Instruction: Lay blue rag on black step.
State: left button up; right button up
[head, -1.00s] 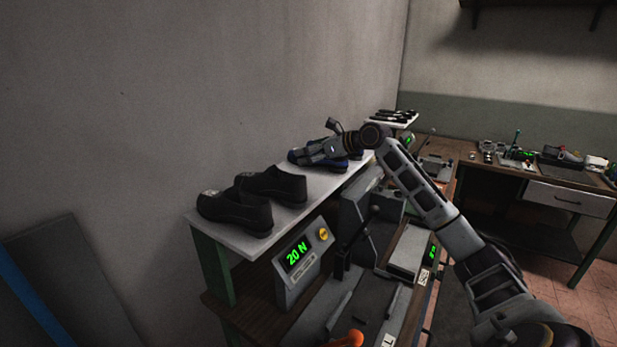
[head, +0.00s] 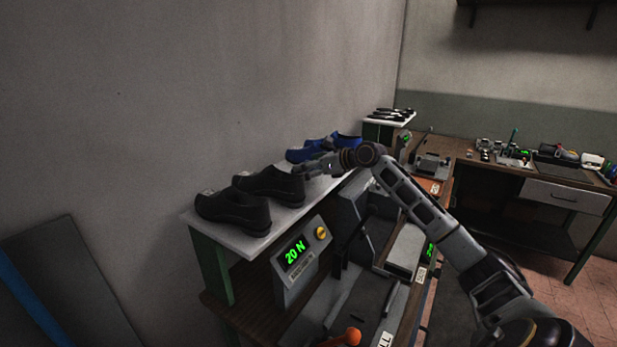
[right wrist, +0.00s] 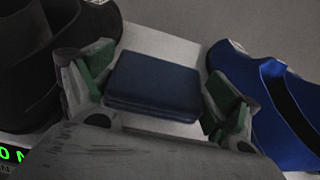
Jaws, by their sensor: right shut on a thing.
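The blue rag (right wrist: 153,84), a dark folded square, shows in the right wrist view between the green-padded fingers of my right gripper (right wrist: 160,88). My right gripper is shut on it, over the white shelf. In the head view, my right gripper (head: 308,169) is at the shelf between the black and the blue shoes; the rag cannot be made out there. I cannot pick out the black step in either view. My left gripper is not in view.
Black shoes (head: 268,186) stand left of my right gripper and blue shoes (head: 303,154) behind it, both close, on the white shelf (head: 213,231). Below are a green-lit "20 N" display box (head: 297,257) and grey press parts. A workbench (head: 520,165) stands at the right.

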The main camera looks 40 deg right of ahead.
jog(key=shift+f, duration=1.75)
jog(key=o, duration=0.7)
jog(key=shift+f, duration=0.1)
jog(key=b+v, duration=0.2)
jog(key=v, duration=1)
jog(key=shift+c, duration=0.4)
